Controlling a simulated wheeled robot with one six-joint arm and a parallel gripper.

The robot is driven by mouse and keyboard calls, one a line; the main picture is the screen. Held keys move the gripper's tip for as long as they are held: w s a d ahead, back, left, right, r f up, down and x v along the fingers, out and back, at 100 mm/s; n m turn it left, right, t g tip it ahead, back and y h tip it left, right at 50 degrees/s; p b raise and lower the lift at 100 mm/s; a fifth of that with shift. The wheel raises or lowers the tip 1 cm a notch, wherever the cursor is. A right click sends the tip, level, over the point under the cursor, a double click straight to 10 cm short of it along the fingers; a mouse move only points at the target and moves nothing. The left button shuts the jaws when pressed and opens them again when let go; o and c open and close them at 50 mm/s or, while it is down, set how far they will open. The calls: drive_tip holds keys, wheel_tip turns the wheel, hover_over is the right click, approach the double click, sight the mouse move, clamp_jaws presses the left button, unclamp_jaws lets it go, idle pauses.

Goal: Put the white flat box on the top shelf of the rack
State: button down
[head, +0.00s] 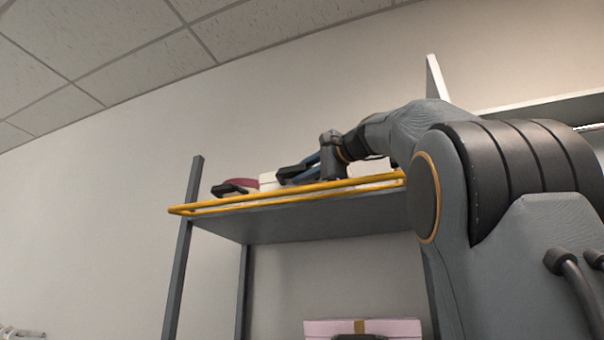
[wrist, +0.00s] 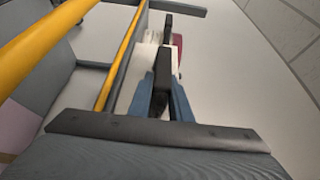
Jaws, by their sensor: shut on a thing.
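The white flat box (head: 267,181) shows in the head view at the tip of my gripper (head: 298,174), just above the yellow rail of the top shelf. In the wrist view the white box (wrist: 147,60) is beyond my gripper (wrist: 162,75), partly hidden by the dark finger. My gripper is shut on it. The rack's top shelf (head: 310,222) is seen from below, with my gripper over it. Whether the box touches the shelf is hidden by the rail.
A yellow rail (head: 290,195) runs along the shelf's front edge. A dark red item (head: 237,183) with a black part is on the shelf left of the box, close by. A pink box (head: 385,328) is lower on the rack. The wall (head: 120,200) is behind.

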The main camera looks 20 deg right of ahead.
sight(319, 178)
drive_tip(key=shift+d, duration=0.15)
drive_tip(key=shift+w+d+p, duration=0.25)
drive_tip(key=shift+d+p, duration=0.1)
drive_tip(key=shift+d, duration=0.5)
drive_tip(key=shift+w+d+p, duration=0.2)
drive_tip(key=shift+d+p, duration=0.15)
drive_tip(key=shift+d, duration=0.5)
drive_tip(key=shift+w+d+p, duration=0.25)
drive_tip(key=shift+d+p, duration=0.1)
drive_tip(key=shift+d, duration=0.5)
drive_tip(key=c, duration=1.8)
unclamp_jaws()
drive_tip(key=shift+o, duration=1.3)
drive_tip(key=shift+w+d, duration=0.1)
drive_tip(key=shift+d, duration=0.2)
drive_tip(key=shift+f, duration=0.1)
drive_tip(key=shift+s+b, duration=0.3)
drive_tip(key=b+v, duration=0.2)
drive_tip(key=v, duration=0.5)
drive_tip(key=shift+s+b, duration=0.15)
drive_tip(key=shift+b, duration=0.2)
